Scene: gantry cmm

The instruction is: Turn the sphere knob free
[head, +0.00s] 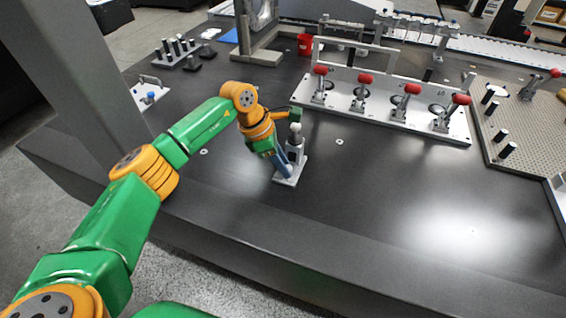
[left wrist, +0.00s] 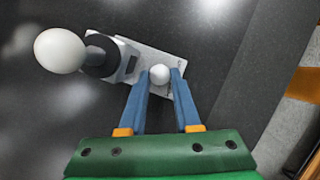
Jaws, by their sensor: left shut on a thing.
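A small light-grey round knob (left wrist: 159,75) sits between the blue fingers of my left gripper (left wrist: 161,72) in the left wrist view. The gripper is shut on it, low over a light-grey base plate (left wrist: 142,49). Beside the knob, a dark post carries a larger white sphere (left wrist: 60,50), apart from the fingers. In the head view this stand (head: 295,152) is upright on the dark table, with its white sphere (head: 296,127) on top. My left gripper (head: 287,171) reaches down at its left side; the knob is hidden there. My right gripper is not in view.
A plate with several red-handled clamps (head: 376,109) stands at the back right of the dark table (head: 370,200). A perforated board (head: 530,125) lies at the far right. A rack of dark pins (head: 180,55) is at the back left. The table front right is clear.

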